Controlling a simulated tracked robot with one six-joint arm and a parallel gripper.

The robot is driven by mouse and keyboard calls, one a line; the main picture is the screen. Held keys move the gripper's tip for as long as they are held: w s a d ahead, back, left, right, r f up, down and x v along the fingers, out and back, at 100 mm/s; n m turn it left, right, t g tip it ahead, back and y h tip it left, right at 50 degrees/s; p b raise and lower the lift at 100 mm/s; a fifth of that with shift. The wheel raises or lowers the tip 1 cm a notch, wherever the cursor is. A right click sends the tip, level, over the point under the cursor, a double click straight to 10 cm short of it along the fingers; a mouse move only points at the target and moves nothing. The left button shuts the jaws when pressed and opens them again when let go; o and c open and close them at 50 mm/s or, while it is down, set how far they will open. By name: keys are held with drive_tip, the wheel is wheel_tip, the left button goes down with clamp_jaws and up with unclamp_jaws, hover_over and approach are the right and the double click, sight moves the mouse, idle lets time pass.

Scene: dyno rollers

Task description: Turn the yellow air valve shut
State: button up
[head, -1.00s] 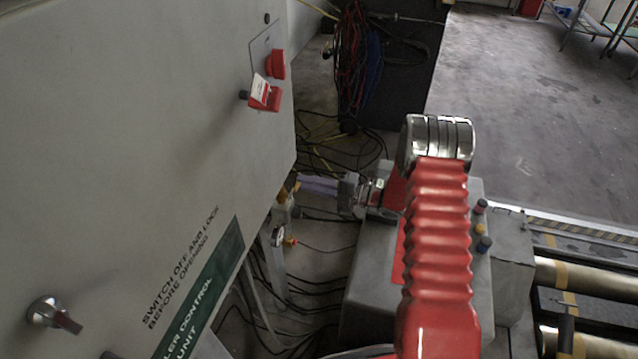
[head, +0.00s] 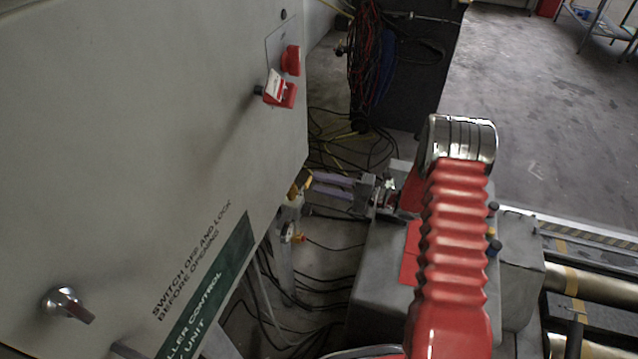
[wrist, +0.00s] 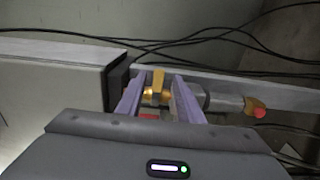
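The yellow air valve (head: 307,183) is low beside the cabinet's far edge in the head view. In the wrist view its yellow handle (wrist: 158,82) stands upright in the picture, across a brass body on a grey pipe. My gripper (head: 313,184) reaches it from the right. Its two purple fingers (wrist: 154,92) are apart, one on each side of the handle, with gaps showing. I cannot tell whether either finger touches the valve. The fingers and wrist housing hide part of the pipe.
The grey control cabinet (head: 130,130) stands close on the left, with red switches (head: 280,92) and a rotary knob (head: 68,304). A brass fitting with a red end (wrist: 257,108) is on the pipe's right. Black cables (head: 325,285) lie on the floor. Gold rollers (head: 590,287) are at right.

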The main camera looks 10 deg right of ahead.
drive_tip(key=v, duration=1.1)
drive_tip(key=shift+s+d+f, duration=0.1)
drive_tip(key=shift+s, duration=0.05)
drive_tip(key=shift+s, duration=0.1)
